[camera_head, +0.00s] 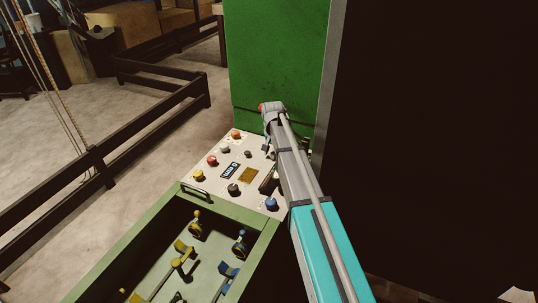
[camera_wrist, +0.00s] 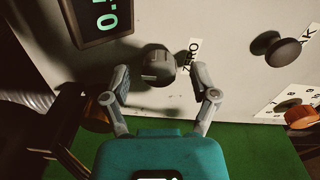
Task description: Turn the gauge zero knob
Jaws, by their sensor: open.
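The gauge zero knob (camera_wrist: 158,66) is a dark grey round knob on the pale panel, beside a label reading ZERO (camera_wrist: 190,57) in the wrist view. My gripper (camera_wrist: 161,82) is open, with one finger on each side and a little below the knob in the picture. The fingers look apart from it; whether either touches is hard to tell. A dark gauge display (camera_wrist: 103,17) with green digits sits up and left of the knob. In the head view my arm reaches over the control panel (camera_head: 219,184), and I cannot pick out the zero knob there.
A dark mushroom-shaped knob (camera_wrist: 276,48) and an orange knob (camera_wrist: 301,117) stand to the right in the wrist view. A green machine wall (camera_head: 276,55) rises behind the panel. A green tray (camera_head: 150,242) with several yellow and blue fittings lies in front.

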